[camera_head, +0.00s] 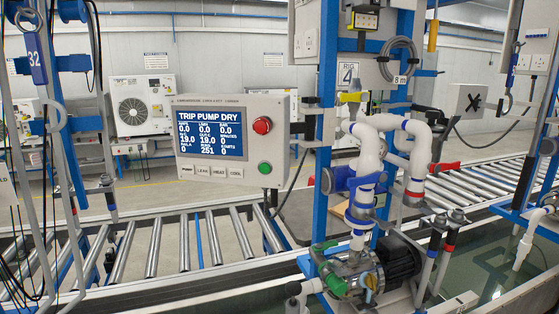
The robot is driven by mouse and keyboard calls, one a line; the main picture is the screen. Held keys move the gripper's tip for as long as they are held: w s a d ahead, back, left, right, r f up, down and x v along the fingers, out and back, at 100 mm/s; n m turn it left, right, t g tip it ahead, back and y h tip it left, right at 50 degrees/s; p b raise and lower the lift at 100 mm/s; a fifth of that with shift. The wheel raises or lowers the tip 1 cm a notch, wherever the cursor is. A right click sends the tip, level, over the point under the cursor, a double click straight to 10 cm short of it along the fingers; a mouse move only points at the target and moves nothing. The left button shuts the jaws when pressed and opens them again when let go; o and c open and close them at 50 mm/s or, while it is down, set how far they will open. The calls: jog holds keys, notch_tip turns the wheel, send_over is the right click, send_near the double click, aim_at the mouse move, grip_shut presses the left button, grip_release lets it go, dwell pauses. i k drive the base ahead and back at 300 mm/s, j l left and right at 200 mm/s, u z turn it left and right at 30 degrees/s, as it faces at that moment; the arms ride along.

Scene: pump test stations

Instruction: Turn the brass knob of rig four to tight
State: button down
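Rig four stands right of centre, a blue frame (326,70) with a "RIG 4" sign (348,76). White pipework (368,150) runs down its front to a pump with a black motor (399,259). A small brass-coloured part (369,282) sits low at the pump front, beside a green fitting (333,284). A yellowish fitting (353,97) sits at the top of the pipe under the sign. I cannot tell which of these is the brass knob, or how far it is turned. My gripper is not in view.
A control panel (222,180) left of the rig reads "TRIP PUMP DRY", with red (262,125) and green buttons (264,168). A roller conveyor (185,245) runs behind. A water tank (490,265) lies right of the pump. Cables hang at the left.

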aim_at(370, 281)
jog(key=k+l, duration=1)
jog(key=i+j, duration=0.5)
jog(key=i, duration=0.2)
jog(key=z, duration=0.05)
